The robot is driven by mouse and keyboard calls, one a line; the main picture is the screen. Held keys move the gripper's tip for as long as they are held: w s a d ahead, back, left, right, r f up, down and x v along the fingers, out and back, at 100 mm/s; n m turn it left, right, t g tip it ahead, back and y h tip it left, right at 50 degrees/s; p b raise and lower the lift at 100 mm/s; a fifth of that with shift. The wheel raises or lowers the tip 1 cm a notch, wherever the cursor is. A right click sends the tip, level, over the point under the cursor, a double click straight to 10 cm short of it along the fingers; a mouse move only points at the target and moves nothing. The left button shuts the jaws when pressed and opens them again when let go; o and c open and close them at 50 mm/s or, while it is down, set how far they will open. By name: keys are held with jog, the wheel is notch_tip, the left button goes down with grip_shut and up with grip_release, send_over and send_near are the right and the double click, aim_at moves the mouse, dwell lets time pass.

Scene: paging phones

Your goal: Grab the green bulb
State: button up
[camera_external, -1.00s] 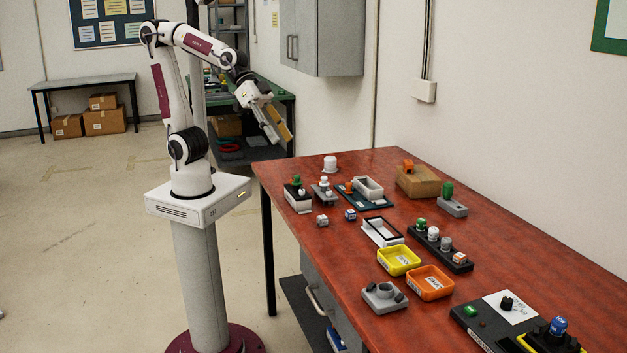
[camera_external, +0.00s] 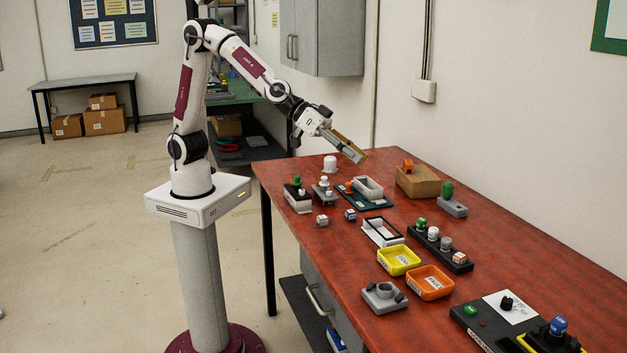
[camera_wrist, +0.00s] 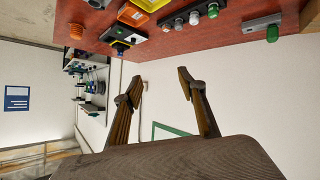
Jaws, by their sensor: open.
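Several green pieces could be the green bulb, and I cannot tell which is meant. One tall, rounded green piece (camera_external: 447,189) stands on a grey block (camera_external: 457,208) at the table's right; it also shows in the wrist view (camera_wrist: 272,33). A smaller green-topped piece (camera_external: 421,224) sits at the far end of a black strip (camera_external: 427,245) and shows in the wrist view (camera_wrist: 213,10). Another green top (camera_external: 295,180) is on a small box at the far left. My gripper (camera_external: 361,157) is open and empty above the table's far part. Its fingers (camera_wrist: 160,77) are spread with nothing between them.
The wall is behind. Table space at the left front is bare.

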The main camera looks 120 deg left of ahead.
jog(key=w+a+f+n+y, duration=0.2)
jog(key=w+a+f+y, duration=0.2)
jog(key=w+f, duration=0.5)
jog(key=n+g+y, duration=0.1)
jog(key=n+y, duration=0.1)
jog(key=y, duration=0.2)
send_near(415, 229)
jog(key=shift+w+a+r, duration=0.2)
jog(key=shift+w+r, duration=0.8)
jog(key=shift+w, duration=0.1)
jog(key=shift+a+f+n+y, duration=0.15)
jog(key=shift+f+n+y, duration=0.15)
jog(key=shift+f, duration=0.05)
jog(key=shift+x, duration=1.2)
jog(key=shift+a, duration=0.1)
jog(key=shift+x, duration=2.6)
jog(key=shift+s+f, duration=0.1)
